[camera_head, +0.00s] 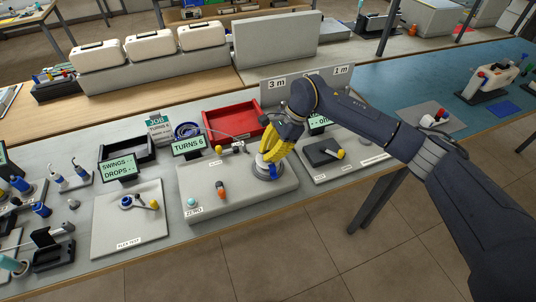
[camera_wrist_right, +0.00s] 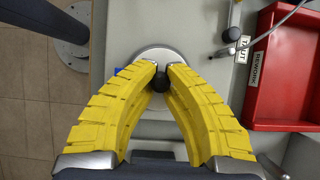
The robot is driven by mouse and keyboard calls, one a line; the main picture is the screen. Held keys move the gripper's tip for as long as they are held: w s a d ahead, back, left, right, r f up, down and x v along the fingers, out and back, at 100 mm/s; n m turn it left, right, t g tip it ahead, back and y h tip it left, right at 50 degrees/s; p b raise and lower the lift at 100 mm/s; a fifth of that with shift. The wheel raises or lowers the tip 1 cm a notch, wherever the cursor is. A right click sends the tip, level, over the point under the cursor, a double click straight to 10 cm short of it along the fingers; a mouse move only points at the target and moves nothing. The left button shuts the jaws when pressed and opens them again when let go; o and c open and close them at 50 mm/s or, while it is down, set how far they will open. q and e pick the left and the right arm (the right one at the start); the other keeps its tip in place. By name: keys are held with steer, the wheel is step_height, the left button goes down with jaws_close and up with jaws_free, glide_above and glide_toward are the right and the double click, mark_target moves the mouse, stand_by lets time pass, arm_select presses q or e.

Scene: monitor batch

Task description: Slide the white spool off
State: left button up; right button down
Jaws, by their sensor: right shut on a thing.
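My right gripper (camera_head: 272,155) points down with its yellow fingers at the right part of the grey TURNS station board (camera_head: 240,200). In the right wrist view its fingers (camera_wrist_right: 162,75) are closed around a small dark knob (camera_wrist_right: 160,84). A pale round disc (camera_wrist_right: 150,53) lies beneath the knob, and a round grey base (camera_head: 264,176) shows under the fingers in the head view. I cannot make out a white spool for certain; the fingers cover much of this spot. My left gripper is not in view.
A red REWORK tray (camera_head: 230,133) stands behind the board. A green-lettered TURNS display (camera_head: 189,145) is at its back left. Neighbouring boards stand close on both sides.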

steer(key=shift+r, duration=0.15)
steer(key=shift+r, duration=2.05)
